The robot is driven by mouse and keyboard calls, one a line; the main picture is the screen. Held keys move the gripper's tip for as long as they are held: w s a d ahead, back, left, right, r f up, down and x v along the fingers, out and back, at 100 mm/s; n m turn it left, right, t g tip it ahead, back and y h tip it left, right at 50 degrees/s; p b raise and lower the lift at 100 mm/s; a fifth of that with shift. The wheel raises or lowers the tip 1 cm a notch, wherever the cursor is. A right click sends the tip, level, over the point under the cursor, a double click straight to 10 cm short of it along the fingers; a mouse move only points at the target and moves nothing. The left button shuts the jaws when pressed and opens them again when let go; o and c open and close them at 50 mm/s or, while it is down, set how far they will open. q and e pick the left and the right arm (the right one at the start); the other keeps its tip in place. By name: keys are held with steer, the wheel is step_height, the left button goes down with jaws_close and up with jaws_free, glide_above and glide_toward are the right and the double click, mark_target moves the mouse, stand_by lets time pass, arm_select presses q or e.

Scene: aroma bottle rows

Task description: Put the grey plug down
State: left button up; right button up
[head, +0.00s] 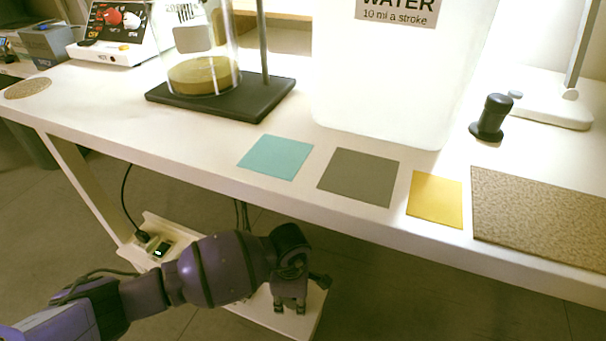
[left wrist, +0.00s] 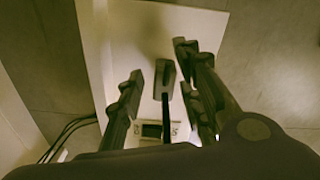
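A grey plug (left wrist: 165,73) with a dark cord shows in the left wrist view, over the pale low shelf. It appears between my left gripper's fingers, with gaps on both sides; whether it rests on the shelf is hard to tell. My left gripper (head: 290,305) is open and points down over the low shelf (head: 312,318) in the head view. Its spread fingers also show in the left wrist view (left wrist: 157,85). The plug cannot be made out in the head view. My right gripper is not in view.
A socket block (head: 158,247) with a lit switch is on the shelf's left part; cables hang behind it. The table's front edge (head: 330,222) is above the shelf. On the table are teal (head: 275,158), grey (head: 360,177) and yellow (head: 436,199) mats and a water tank (head: 400,90).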

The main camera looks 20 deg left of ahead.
arm_select(q)
steer(key=shift+r, duration=0.1)
step_height(320, 180, up, 12)
steer(key=p, duration=0.5)
steer(key=shift+r, duration=0.15)
steer(key=shift+w+d, duration=0.1)
